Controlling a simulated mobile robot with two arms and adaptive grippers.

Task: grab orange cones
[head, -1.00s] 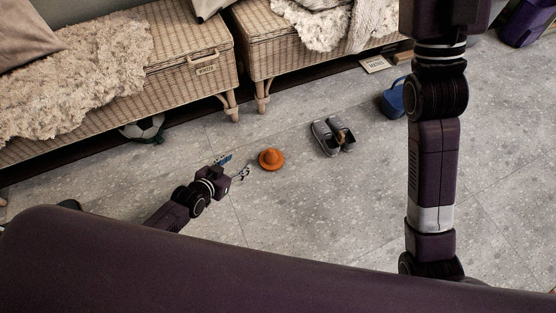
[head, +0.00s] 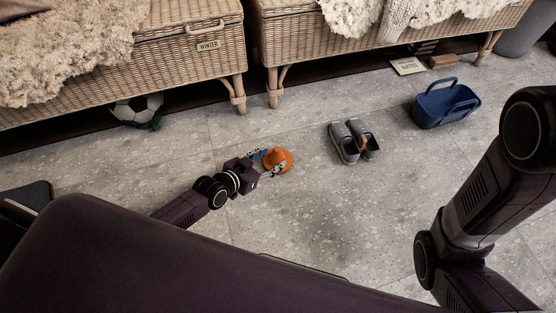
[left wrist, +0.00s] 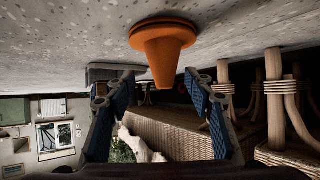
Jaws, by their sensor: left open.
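An orange cone (head: 280,154) stands upright on the grey floor, left of the shoes. My left gripper (head: 268,164) is low beside it, open, its fingers reaching toward the cone's near left side. The left wrist view is upside down, with the floor at the top. There the cone (left wrist: 164,50) is centred, its tip toward the gap between the two blue fingers of the open left gripper (left wrist: 160,78). I cannot tell whether they touch it. A small orange-brown piece (head: 363,144) shows at the shoes, too small to identify. My right gripper is out of view.
Grey shoes (head: 344,143) stand right of the cone. A blue basket (head: 446,104) is farther right. Wicker benches (head: 190,68) line the back, with a football (head: 135,110) under the left one. A sign (head: 407,66) lies by the right bench. Floor in front is clear.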

